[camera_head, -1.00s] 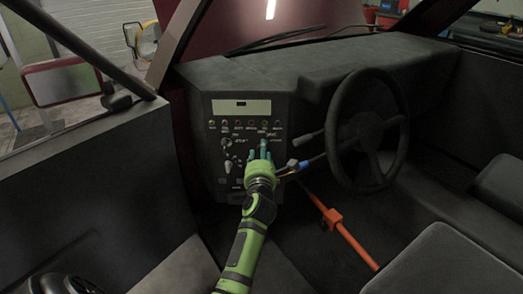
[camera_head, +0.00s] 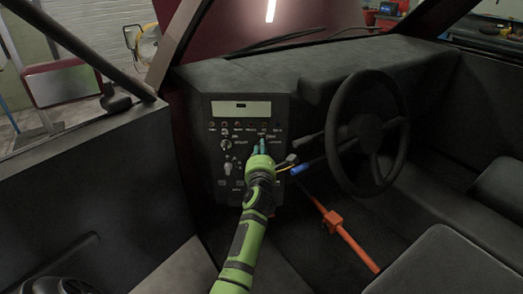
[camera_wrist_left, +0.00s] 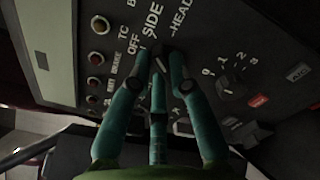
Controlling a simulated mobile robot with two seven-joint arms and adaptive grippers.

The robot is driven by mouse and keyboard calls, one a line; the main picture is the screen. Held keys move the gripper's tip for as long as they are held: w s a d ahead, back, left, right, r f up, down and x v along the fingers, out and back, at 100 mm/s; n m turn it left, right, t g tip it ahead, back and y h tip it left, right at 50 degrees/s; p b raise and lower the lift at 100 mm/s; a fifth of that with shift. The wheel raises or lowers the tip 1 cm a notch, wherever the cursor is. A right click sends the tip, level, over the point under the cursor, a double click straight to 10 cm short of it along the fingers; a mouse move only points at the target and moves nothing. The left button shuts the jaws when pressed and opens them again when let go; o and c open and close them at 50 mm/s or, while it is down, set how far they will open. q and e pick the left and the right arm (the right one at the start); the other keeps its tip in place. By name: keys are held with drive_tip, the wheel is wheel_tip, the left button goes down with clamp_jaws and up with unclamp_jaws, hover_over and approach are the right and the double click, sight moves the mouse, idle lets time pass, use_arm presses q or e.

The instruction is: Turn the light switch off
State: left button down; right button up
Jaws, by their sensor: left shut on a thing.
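The light switch (camera_wrist_left: 159,62) is a small dark round knob on the black panel. Around it are white labels reading OFF, SIDE and HEAD. In the left wrist view my left gripper (camera_wrist_left: 160,75) has its teal fingers shut on this knob. A white mark shows on the knob between the fingertips, but I cannot tell clearly which label it faces. In the head view my left gripper (camera_head: 262,146) reaches the upper right of the control panel (camera_head: 241,168), and its fingers hide the knob. My right gripper is not in view.
A second knob (camera_wrist_left: 229,88) with numbers around it sits right of the switch in the left wrist view. A row of round indicators (camera_wrist_left: 96,57) lies to the left. The steering wheel (camera_head: 368,132) and an orange lever (camera_head: 333,220) stand right of my arm.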

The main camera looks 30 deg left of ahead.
use_arm(q)
drive_tip(key=shift+s+a+f+n+p, duration=0.1)
drive_tip(key=shift+n+p, duration=0.45)
drive_tip(key=shift+n, duration=1.4)
drive_tip(key=shift+s+a+n+p, duration=0.1)
drive_tip(key=shift+n+p, duration=0.4)
drive_tip(key=shift+n, duration=1.45)
drive_tip(key=c, duration=1.1)
unclamp_jaws()
drive_tip(key=shift+c, duration=0.2)
drive_tip(key=v, duration=0.7)
drive_tip(key=shift+s, duration=0.2)
drive_tip(key=shift+d+f, duration=0.1)
